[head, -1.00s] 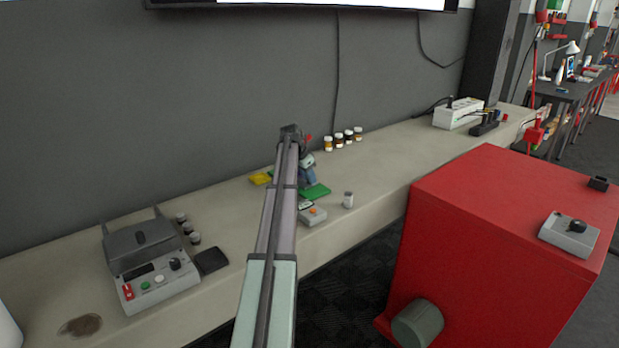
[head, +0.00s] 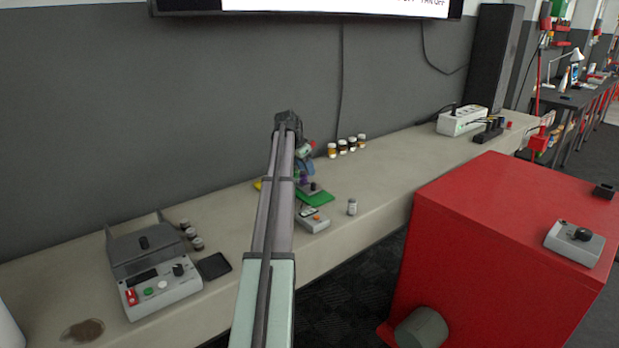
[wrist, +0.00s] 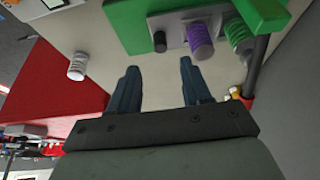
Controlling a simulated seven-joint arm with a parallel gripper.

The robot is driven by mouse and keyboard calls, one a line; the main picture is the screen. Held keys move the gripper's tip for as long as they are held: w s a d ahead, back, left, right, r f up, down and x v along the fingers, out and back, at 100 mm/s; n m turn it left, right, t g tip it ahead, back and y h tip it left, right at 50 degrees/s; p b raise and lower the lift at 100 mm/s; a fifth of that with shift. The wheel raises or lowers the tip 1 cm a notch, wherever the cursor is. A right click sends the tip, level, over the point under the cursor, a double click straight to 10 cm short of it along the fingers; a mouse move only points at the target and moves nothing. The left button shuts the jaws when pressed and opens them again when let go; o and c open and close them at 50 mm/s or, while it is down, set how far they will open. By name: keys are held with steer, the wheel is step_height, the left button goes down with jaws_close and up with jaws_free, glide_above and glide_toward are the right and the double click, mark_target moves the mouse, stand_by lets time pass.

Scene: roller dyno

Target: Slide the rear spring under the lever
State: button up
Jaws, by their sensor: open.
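In the wrist view a green plate (wrist: 120,25) carries a grey block (wrist: 177,40). A purple spring (wrist: 201,42) stands at the block, between a short black peg (wrist: 160,42) and a green spring (wrist: 238,35). I cannot tell which one is the rear spring, and I cannot make out a lever for certain. My gripper (wrist: 159,66) is open and empty, with its fingers apart and pointing toward the block and purple spring, touching neither. In the head view the green plate (head: 318,200) lies on the bench, with my gripper (head: 304,163) above it, partly hidden by my arm.
A small silver cylinder (head: 352,207) stands right of the plate, beside a grey box with an orange button (head: 312,220). Several small jars (head: 346,146) stand behind. A dark rod (wrist: 258,70) rises close right of the fingers. A red cabinet (head: 480,240) stands in front.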

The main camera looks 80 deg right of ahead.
steer(key=shift+v, duration=2.7)
